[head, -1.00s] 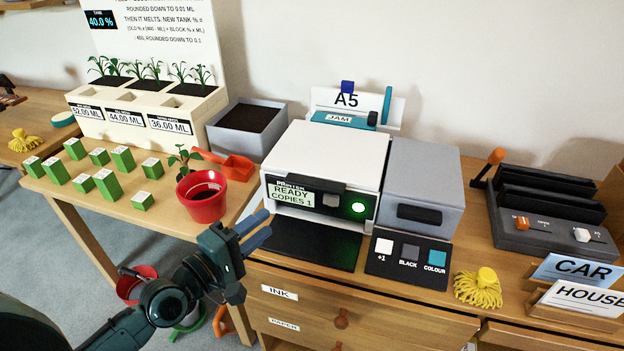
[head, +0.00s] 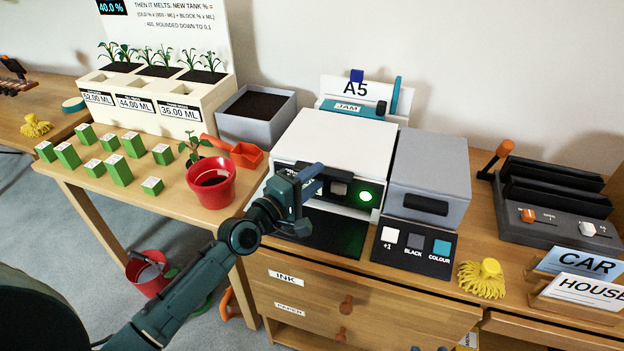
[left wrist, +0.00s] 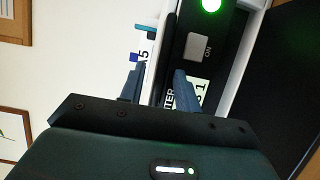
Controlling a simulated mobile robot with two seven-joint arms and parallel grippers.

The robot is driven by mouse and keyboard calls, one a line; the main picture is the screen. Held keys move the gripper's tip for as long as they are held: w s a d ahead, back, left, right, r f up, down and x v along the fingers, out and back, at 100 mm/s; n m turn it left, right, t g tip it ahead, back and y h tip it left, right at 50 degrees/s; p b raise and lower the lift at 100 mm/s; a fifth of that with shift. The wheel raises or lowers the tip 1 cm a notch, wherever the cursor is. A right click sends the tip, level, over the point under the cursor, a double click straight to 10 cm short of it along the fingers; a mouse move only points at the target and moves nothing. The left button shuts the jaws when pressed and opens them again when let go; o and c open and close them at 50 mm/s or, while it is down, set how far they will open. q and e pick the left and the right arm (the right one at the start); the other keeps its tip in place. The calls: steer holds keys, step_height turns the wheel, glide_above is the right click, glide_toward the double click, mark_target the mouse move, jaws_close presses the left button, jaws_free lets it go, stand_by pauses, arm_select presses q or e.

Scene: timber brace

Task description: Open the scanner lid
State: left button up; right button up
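The printer unit has a flat white top (head: 345,140), which is down. I cannot tell for sure which part is the scanner lid. My left gripper (head: 314,178) is in front of the printer's left front. My right gripper is out of view.
A red plant pot (head: 211,190) stands close left of my left arm, with green blocks (head: 118,169) beyond. A button pad (head: 413,246) lies before the grey box. A yellow tassel (head: 482,278) and a black slotted device (head: 552,205) are at the right.

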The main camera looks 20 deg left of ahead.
arm_select(q)
jaws_close()
stand_by(0.3)
stand_by(0.3)
